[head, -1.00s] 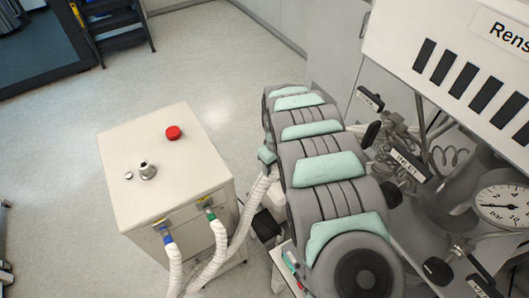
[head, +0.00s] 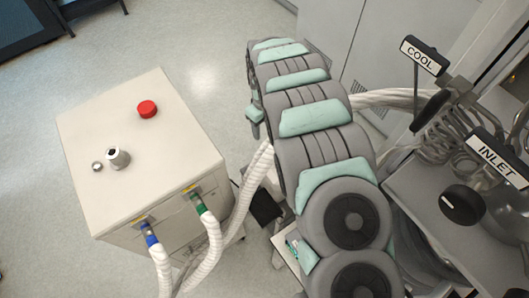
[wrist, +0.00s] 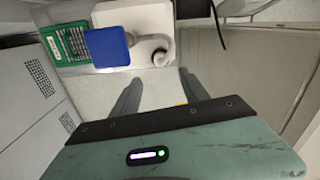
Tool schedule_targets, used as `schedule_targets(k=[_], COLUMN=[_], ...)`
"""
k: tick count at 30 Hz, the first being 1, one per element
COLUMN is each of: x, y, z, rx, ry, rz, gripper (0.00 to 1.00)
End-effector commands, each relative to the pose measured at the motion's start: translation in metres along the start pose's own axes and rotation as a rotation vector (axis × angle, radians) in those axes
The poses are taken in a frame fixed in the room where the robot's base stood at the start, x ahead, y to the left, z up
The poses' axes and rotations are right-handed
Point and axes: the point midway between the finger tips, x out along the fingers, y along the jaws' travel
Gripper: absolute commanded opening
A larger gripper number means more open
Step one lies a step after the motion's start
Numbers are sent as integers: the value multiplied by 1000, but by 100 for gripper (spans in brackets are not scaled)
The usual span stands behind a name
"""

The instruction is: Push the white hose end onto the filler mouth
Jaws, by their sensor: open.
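A short metal filler mouth (head: 118,157) stands upright and uncovered on top of the white cabinet (head: 85,205) in the head view. White corrugated hoses join the cabinet's front at a blue collar (head: 150,238) and a green collar (head: 201,209). I cannot pick out a loose white hose end. In the wrist view, my gripper (wrist: 158,86) is open, with two dark fingers apart and nothing between them. Beyond the fingers are a white box (wrist: 150,17) and a curved grey-white tube (wrist: 168,40). My gripper is hidden in the head view.
A red button (head: 147,109) and a small metal knob (head: 97,167) are on the cabinet top. A reactor with COOL (head: 419,56) and INLET (head: 497,158) labels stands at right. A blue block (wrist: 107,48) and green rack (wrist: 67,45) lie beyond my fingers. Floor (head: 200,50) behind the cabinet is clear.

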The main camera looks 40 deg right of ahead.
Motion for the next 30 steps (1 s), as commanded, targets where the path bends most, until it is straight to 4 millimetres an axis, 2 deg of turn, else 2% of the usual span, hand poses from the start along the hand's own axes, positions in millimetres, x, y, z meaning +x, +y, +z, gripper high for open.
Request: schedule_targets(k=[11,17,24,30], x=[1,18,48,56], y=[0,0,-1,-1], z=[0,1,0,1], rx=[0,1,0,0], ry=[0,-1,0,-2], rz=[0,-2,-2,-1], gripper=[53,53,53,53])
